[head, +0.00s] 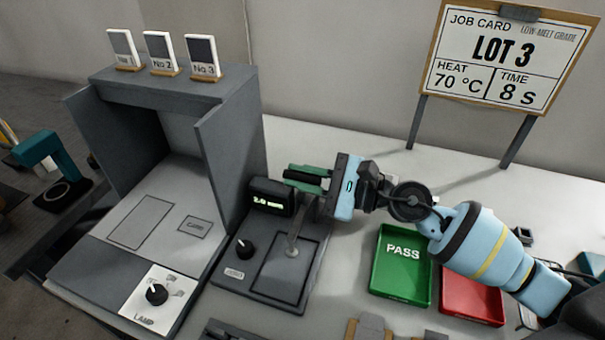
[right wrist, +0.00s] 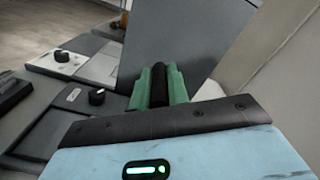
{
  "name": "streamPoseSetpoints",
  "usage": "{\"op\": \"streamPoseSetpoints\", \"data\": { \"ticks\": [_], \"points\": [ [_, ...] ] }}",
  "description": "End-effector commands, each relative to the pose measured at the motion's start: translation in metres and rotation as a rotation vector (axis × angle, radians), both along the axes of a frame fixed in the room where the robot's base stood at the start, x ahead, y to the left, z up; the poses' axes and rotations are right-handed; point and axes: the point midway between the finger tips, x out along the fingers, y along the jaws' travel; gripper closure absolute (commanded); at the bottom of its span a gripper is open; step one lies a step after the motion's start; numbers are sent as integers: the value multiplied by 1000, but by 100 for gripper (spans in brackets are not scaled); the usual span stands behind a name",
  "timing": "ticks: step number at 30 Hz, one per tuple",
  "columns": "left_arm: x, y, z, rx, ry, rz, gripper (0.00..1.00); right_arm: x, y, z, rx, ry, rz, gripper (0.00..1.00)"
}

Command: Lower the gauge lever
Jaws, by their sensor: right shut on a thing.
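The gauge stands right of the grey lamp booth, with a dark grey base (head: 225,280), a small lit display (head: 268,199) and a black knob (head: 245,248). A metal plunger (head: 292,250) stands over the plate on its base. The gauge lever's black grip (head: 296,179) sticks out behind the display. My right gripper (head: 308,178), with green fingers, comes in from the right and is shut on the lever. In the right wrist view the black lever grip (right wrist: 160,85) lies between the green fingers. The rest of the lever is hidden. My left gripper is not in view.
The lamp booth (head: 122,88) stands close left of the gauge, with three small numbered cards on top. A green PASS tray (head: 402,283) and a red tray (head: 470,300) lie to the right. The job card board (head: 500,60) stands behind on two posts.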

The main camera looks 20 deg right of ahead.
Motion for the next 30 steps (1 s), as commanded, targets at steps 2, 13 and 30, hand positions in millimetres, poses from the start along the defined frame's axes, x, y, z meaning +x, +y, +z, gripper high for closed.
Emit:
{"op": "streamPoseSetpoints", "data": {
  "ticks": [2,13,30],
  "points": [
    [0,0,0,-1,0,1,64,1,-1,-1,-8,-9,-5,100],
    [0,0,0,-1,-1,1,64,0,0,-2,-10,-9,-2,78],
    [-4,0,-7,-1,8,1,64,-8,-12,-4,-7,-3,-1,62]
  ]
}}
